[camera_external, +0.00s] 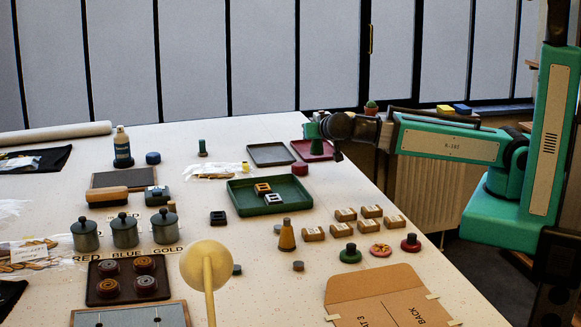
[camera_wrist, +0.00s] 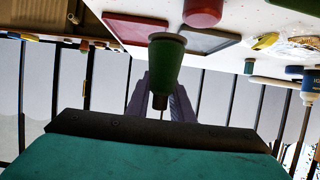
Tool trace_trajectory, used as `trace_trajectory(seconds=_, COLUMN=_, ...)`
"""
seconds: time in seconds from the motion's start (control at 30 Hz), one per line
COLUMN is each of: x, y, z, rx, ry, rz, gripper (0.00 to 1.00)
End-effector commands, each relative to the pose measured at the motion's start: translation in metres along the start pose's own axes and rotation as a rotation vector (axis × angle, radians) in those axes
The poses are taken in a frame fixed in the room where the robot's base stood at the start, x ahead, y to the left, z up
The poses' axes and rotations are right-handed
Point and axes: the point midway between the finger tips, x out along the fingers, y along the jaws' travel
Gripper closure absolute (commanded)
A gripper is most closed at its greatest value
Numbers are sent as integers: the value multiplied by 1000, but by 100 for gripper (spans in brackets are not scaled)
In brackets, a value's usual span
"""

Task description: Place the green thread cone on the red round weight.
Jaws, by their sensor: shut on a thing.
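The green thread cone (camera_external: 318,147) hangs upright from my gripper (camera_external: 318,128), at the far right of the table over the dark red tray (camera_external: 327,154). In the wrist view, the green cone (camera_wrist: 166,62) sits between my grey fingers (camera_wrist: 161,95), which are shut on it. The red round weight (camera_external: 300,168) stands on the white tabletop just in front of the red tray, below and left of the cone in the outside view. It shows at the top edge of the wrist view (camera_wrist: 203,12), partly cut off, apart from the cone.
A dark grey tray (camera_external: 268,153) lies left of the red tray. A green tray (camera_external: 240,206) with small square frames lies nearer. A blue round weight (camera_external: 153,158) and a dark green spool (camera_external: 202,148) stand farther left.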

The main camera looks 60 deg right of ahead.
Motion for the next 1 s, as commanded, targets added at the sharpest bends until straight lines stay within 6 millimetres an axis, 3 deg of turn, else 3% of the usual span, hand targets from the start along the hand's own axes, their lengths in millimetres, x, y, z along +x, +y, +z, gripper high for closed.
trace_trajectory(seconds=0.5, x=29, y=-43, z=-8, rx=0, ry=0, rz=1, gripper=100)
trace_trajectory(seconds=1.0, x=32, y=-45, z=-6, rx=-1, ry=0, rz=0, gripper=100)
